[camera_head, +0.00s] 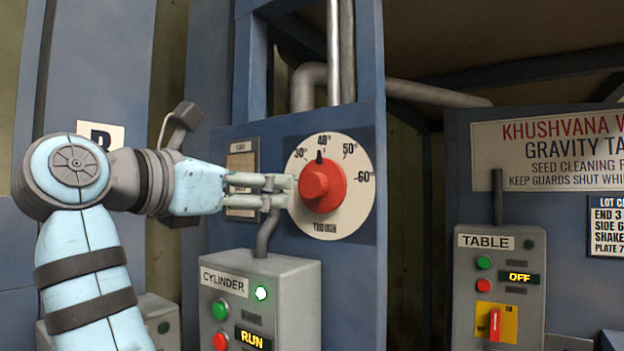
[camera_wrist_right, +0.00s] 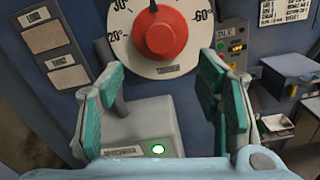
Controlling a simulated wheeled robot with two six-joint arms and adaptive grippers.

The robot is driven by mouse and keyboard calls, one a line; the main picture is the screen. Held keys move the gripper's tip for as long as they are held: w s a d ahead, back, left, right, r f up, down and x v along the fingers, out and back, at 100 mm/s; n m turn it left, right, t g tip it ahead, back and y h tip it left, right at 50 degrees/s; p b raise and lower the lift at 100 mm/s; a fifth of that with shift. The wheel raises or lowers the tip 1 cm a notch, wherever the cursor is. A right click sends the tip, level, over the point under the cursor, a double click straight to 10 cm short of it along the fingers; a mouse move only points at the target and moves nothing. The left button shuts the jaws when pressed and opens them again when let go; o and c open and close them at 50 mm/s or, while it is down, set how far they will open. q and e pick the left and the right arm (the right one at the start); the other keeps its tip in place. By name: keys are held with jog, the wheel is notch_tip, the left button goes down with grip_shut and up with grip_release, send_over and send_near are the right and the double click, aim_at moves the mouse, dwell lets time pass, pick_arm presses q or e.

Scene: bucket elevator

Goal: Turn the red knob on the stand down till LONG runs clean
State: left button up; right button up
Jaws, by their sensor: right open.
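The red knob (camera_head: 322,186) sits on a round cream dial (camera_head: 352,215) marked in degrees, with TROUGH at its bottom, on a blue stand. Its black pointer is up, close to the 40° mark. In the right wrist view the knob (camera_wrist_right: 160,32) is at the top, ahead of the fingers. My right gripper (camera_head: 284,191) is open at the knob's left side in the head view. In the wrist view its pads are wide apart with nothing between them, and the knob lies beyond the tips. Contact with the knob cannot be told. My left gripper is out of view.
Below the dial is the grey CYLINDER box (camera_head: 290,310) with a lit green lamp and a RUN display. A grey conduit (camera_head: 266,235) rises from it. At right stands the TABLE box (camera_head: 497,270), its display reading OFF, with a red switch on yellow.

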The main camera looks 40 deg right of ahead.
aim_at(310, 185)
jog(key=p+x, duration=0.4)
jog(key=x, duration=0.9)
jog(key=shift+d, duration=0.25)
jog(key=shift+w+d, duration=0.2)
jog(key=shift+d, duration=0.1)
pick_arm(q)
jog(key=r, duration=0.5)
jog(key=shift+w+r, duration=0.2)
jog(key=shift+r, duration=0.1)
pick_arm(e)
jog(key=shift+a, duration=0.1)
jog(key=shift+a, duration=0.1)
jog(key=shift+c, duration=1)
jog(key=c, duration=1)
